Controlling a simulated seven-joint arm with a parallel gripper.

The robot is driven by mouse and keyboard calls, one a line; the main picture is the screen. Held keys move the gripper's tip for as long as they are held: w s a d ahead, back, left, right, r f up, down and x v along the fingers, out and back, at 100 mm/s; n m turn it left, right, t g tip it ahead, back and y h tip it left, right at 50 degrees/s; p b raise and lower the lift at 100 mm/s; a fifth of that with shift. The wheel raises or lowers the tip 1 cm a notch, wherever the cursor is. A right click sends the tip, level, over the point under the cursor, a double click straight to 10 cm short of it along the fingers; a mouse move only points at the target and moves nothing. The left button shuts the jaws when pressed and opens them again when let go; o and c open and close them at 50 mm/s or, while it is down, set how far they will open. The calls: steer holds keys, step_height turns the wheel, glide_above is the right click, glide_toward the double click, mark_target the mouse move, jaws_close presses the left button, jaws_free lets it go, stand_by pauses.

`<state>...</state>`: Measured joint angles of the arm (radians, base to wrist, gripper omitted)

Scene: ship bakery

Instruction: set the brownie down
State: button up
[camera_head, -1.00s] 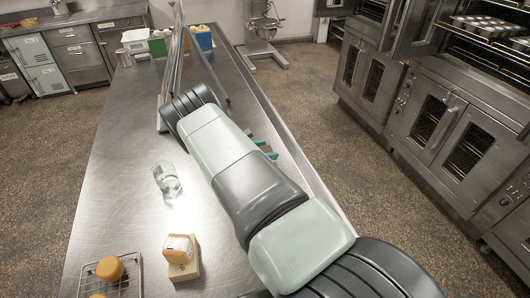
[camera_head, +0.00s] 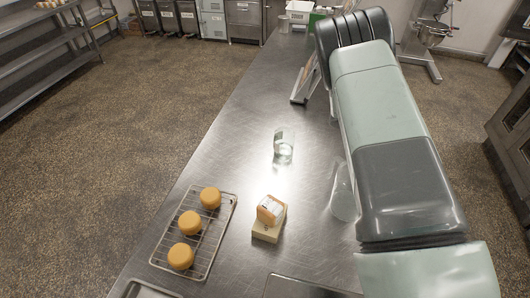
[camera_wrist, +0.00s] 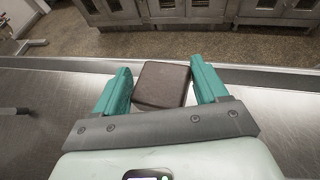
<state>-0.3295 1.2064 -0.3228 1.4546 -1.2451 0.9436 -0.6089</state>
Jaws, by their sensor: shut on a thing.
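The brownie (camera_wrist: 162,85) is a dark brown, square block in the wrist view. It sits between the two teal fingers of my gripper (camera_wrist: 162,88), which is shut on it. The steel counter (camera_wrist: 60,88) lies under and around it in that view, with its raised edge just beyond. I cannot tell whether the brownie touches the counter or hangs a little above it. In the head view my arm covers the gripper and the brownie.
A wire rack (camera_head: 212,258) with three round golden cakes stands at the counter's left. A clear glass (camera_head: 284,147) stands mid-counter. A small orange-and-white package (camera_head: 270,209) rests on a pale block (camera_head: 266,232). Bare steel lies between the glass and the package.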

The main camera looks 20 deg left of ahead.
steer(key=r, duration=0.2)
steer(key=a+r, duration=0.1)
steer(key=shift+w+r+t, duration=0.15)
steer(key=shift+r+t, duration=0.15)
steer(key=shift+r, duration=0.1)
steer(key=a+n+t+y, duration=0.2)
steer(key=a+n+t, duration=0.3)
steer(key=a, duration=1.6)
steer(key=n+t+y, duration=0.3)
steer(key=n+y, duration=0.2)
glide_above(246, 156)
step_height(246, 156, down, 11)
steer(key=shift+r, duration=0.1)
steer(key=shift+f, duration=2.15)
steer(key=shift+f, duration=0.15)
steer(key=o, duration=1)
steer(key=shift+y, duration=0.3)
steer(key=shift+o, duration=0.2)
